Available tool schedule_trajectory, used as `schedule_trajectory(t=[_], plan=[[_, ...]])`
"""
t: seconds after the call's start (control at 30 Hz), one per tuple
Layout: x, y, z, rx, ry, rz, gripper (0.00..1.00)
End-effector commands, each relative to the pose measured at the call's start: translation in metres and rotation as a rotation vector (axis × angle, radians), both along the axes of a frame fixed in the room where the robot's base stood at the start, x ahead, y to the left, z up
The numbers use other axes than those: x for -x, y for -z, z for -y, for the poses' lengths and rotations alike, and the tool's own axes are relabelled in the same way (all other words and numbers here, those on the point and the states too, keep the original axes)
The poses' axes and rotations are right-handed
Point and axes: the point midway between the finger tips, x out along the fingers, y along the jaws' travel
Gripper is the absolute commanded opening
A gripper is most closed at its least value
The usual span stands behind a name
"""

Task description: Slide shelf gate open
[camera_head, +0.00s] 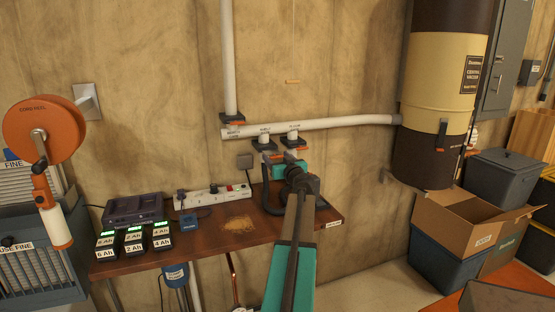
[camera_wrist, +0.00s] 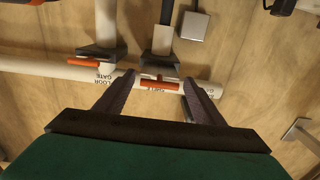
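The shelf gate is the middle fitting on the white pipe; its dark body (camera_head: 265,145) shows in the head view, beside the teal end of my arm. In the wrist view its grey body (camera_wrist: 157,64) and orange handle (camera_wrist: 160,85) are at the centre. My gripper (camera_wrist: 158,82) is open, one finger on each side of the handle in the picture. I cannot tell whether either finger touches it. My gripper (camera_head: 284,160) partly covers the gate area in the head view.
The floor gate (camera_head: 292,142) is just right of the shelf gate, and the bench gate (camera_head: 233,119) is to the left. Below is a wooden bench (camera_head: 200,247) with a power strip (camera_head: 213,196) and charger (camera_head: 133,209). A vacuum drum (camera_head: 436,100) hangs at right.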

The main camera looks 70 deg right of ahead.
Motion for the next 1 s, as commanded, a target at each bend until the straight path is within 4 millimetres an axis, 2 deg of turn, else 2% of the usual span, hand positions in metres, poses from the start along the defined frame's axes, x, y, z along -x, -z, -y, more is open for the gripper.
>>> schedule_trajectory(t=[0.37,1.0], plan=[[0.008,0.001,-0.006,0.001,0.003,0.0,0.62],[0.055,0.001,-0.054,0.001,0.003,0.001,0.62]])
